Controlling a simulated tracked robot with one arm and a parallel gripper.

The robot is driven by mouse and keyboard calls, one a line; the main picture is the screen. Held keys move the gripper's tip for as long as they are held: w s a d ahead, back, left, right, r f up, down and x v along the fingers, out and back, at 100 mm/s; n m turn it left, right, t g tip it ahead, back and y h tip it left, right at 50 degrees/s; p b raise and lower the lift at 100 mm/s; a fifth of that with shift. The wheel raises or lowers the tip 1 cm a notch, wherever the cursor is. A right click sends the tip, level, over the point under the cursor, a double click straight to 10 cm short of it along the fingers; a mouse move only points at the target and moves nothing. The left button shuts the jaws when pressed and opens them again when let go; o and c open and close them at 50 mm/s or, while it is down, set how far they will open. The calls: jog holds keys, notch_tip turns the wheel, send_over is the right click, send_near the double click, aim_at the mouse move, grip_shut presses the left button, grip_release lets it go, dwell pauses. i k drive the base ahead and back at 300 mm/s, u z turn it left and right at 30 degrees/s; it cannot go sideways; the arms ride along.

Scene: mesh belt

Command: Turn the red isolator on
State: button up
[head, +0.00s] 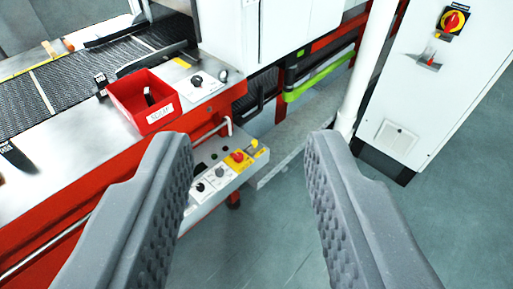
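The red isolator (453,21) is a red rotary knob on a yellow plate with a dark surround. It sits high on the front of a white cabinet (440,85) at the upper right of the head view. The exact direction of its handle is hard to make out. My gripper (247,150) is open and empty, its two grey padded fingers wide apart in the foreground. It is to the left of and lower in the picture than the isolator, and apart from it.
A red-sided machine with a mesh belt (60,88) fills the left. A red bin (143,100) stands on it. A control box with a red knob on yellow (238,157) lies beyond the fingers. A white post (368,70) stands left of the cabinet. Grey floor (460,210) is clear at right.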

aim_at(238, 156)
jog(key=z, duration=0.05)
jog(key=i, duration=1)
jog(key=u, duration=0.55)
jog(key=k, duration=1.15)
jog(key=z, duration=0.35)
jog(key=i, duration=1.55)
jog(key=u, duration=0.15)
